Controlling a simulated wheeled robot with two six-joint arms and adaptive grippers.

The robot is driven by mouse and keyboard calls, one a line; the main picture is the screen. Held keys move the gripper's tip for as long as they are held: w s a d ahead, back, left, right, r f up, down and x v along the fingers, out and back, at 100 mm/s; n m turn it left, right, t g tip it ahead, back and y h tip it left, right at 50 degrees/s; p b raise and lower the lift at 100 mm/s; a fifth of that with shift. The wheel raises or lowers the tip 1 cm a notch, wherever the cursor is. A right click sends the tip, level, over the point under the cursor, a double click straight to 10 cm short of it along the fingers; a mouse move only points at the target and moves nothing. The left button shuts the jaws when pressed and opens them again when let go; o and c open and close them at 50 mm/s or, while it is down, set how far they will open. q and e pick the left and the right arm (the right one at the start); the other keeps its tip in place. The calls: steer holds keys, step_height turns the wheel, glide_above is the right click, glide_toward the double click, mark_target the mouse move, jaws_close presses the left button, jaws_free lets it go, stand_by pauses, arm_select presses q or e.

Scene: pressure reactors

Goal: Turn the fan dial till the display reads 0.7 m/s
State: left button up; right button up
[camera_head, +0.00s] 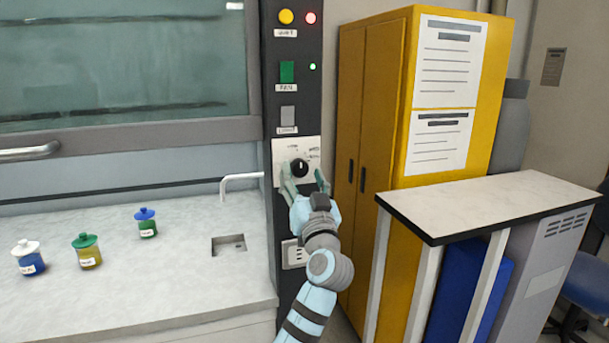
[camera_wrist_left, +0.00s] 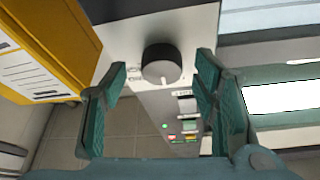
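The fan dial (camera_head: 299,168) is a round black knob on a pale plate on the dark control column. It also shows in the left wrist view (camera_wrist_left: 160,62), with a white mark at its lower edge there. My left gripper (camera_head: 304,179) is open in front of the dial. In the left wrist view its two green fingers (camera_wrist_left: 161,74) stand apart, one on each side of the dial, with gaps visible; contact is not seen. Small print on the plate is unreadable, and I cannot make out a speed reading. My right gripper is not in view.
Above the dial are a grey switch (camera_head: 288,114), a green switch (camera_head: 287,72) and a yellow button (camera_head: 286,16). A yellow cabinet (camera_head: 384,120) and a side table (camera_head: 490,203) stand right.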

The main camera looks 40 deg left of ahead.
arm_select(q)
steer(key=shift+s+a, duration=0.1)
steer(key=shift+a, duration=0.05)
steer(key=c, duration=1.1)
steer(key=shift+r+m+t+h+p, duration=0.15)
steer(key=shift+m+t+h+p, duration=0.3)
steer(key=shift+m+p, duration=0.75)
steer(key=shift+c, duration=0.2)
steer(key=m+h+p, duration=0.1)
steer(key=m+p, duration=0.1)
steer(key=p, duration=0.1)
steer(key=m+t+h+p, duration=0.1)
steer(key=m+p, duration=0.2)
steer(key=m+h+p, duration=0.1)
steer(key=m+p, duration=0.2)
steer(key=shift+s+a+r+t+h, duration=0.15)
steer(key=shift+s+r+t+h, duration=0.1)
steer(key=shift+h, duration=0.1)
steer(key=shift+f+m+h+p, duration=0.15)
steer(key=shift+m+h+p, duration=0.15)
steer(key=shift+m+p, duration=0.75)
steer(key=o, duration=1.2)
steer(key=shift+c, duration=0.2)
steer(key=shift+s+f, duration=0.1)
